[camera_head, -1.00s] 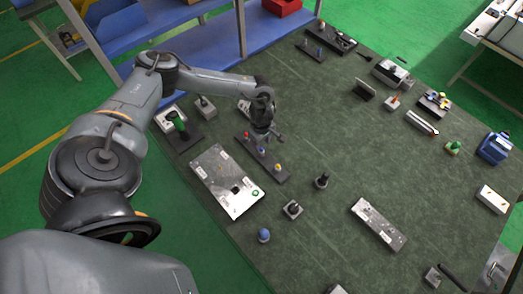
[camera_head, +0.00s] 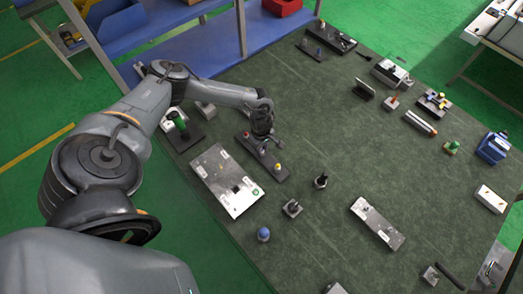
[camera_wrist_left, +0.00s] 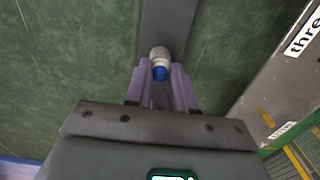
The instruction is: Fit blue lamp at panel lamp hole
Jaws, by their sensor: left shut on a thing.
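My left gripper (camera_head: 266,146) is over the dark lamp strip (camera_head: 285,177). In the left wrist view my left gripper (camera_wrist_left: 161,72) has its purple fingers shut on the blue lamp (camera_wrist_left: 160,73), which has a blue end and a whitish body. The dark strip (camera_wrist_left: 168,22) lies behind the lamp; I cannot tell whether the lamp is clear of it. A yellow lamp (camera_head: 278,166) stands on the strip. The light grey panel (camera_head: 213,177) lies left of the strip, with a green piece (camera_head: 255,191) near its corner. The panel's edge (camera_wrist_left: 275,80) also shows in the left wrist view. My right gripper is out of view.
A separate blue-topped piece (camera_head: 264,234) and a small dark-knobbed block (camera_head: 292,208) stand in front of the panel. A black piece (camera_head: 320,181) is to the right. A green-handled item (camera_head: 181,124) is behind the panel. The middle of the green table (camera_head: 335,130) is clear.

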